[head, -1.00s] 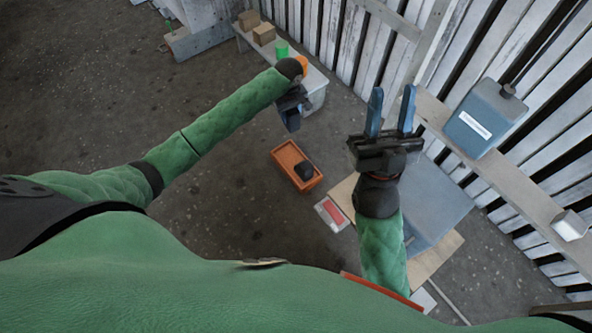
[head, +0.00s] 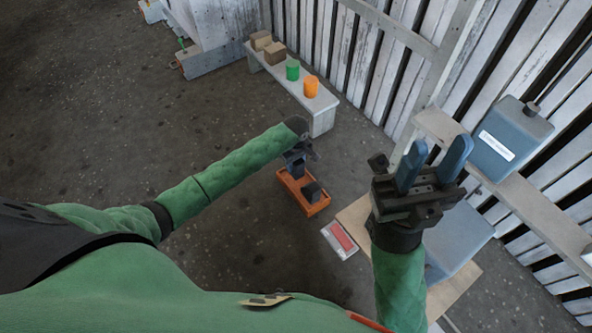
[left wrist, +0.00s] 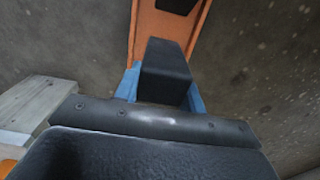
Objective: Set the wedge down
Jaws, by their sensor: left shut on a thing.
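A dark block, which I take to be the wedge (left wrist: 166,72), is held between the blue fingers of my left gripper (left wrist: 163,92) in the left wrist view. In the head view my left gripper (head: 297,168) is over the far end of the orange tray (head: 318,208). The tray also shows beyond the block in the left wrist view (left wrist: 143,32). I cannot tell whether the held block touches the tray. Another dark piece (head: 313,191) lies in the tray's near part. My right gripper (head: 434,160) is raised at the right, its blue fingers apart and empty.
A low bench (head: 322,101) at the back carries an orange cup (head: 310,87), a green cup (head: 292,69) and brown boxes (head: 274,52). A red and white item (head: 340,239) lies near the tray. A blue-grey container (head: 510,138) stands at the right. Floor left of the tray is clear.

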